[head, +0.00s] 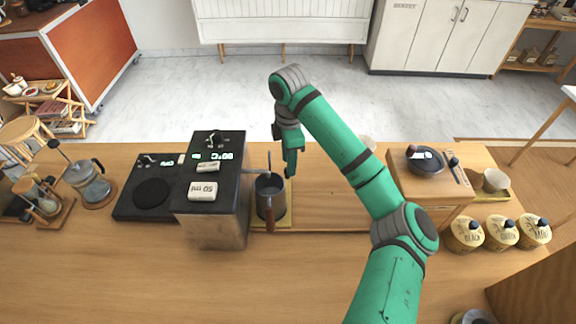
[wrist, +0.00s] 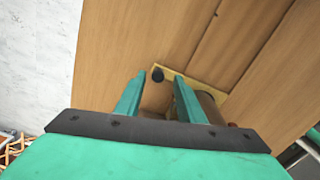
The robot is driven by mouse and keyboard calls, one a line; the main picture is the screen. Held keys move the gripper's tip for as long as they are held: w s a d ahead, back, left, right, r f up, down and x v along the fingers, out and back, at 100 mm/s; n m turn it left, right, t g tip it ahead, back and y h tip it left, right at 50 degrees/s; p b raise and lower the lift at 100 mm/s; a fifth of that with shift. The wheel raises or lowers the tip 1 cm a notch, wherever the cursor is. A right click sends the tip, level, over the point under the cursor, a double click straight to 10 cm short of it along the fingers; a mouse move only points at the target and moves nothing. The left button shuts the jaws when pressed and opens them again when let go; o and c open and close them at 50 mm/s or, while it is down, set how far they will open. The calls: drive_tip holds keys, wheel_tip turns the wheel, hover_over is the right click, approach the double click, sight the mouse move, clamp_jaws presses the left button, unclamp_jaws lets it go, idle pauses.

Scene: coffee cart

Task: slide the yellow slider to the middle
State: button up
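The yellow slider (head: 285,217) is a flat plate on the wooden counter, just right of the black machine. A dark pitcher (head: 266,186) with a brown handle stands on it and hides much of it. In the wrist view the slider's yellow edge (wrist: 214,93) shows with a round black knob (wrist: 157,74) at its corner. My gripper (head: 290,174) points down at the slider's far side, beside the pitcher. In the wrist view its two fingers (wrist: 160,80) are apart, with the knob showing in the gap near their tips. I cannot tell whether they touch it.
The black machine (head: 210,170) stands close on the left of the slider. The counter (head: 335,200) to the right is bare up to a wooden box (head: 437,218) with a dark bowl (head: 426,163) on top.

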drive_tip(key=shift+w+a+f, duration=0.1)
drive_tip(key=shift+a+f, duration=0.05)
drive_tip(key=shift+f, duration=1.3)
clamp_jaws()
drive_tip(key=shift+w, duration=0.15)
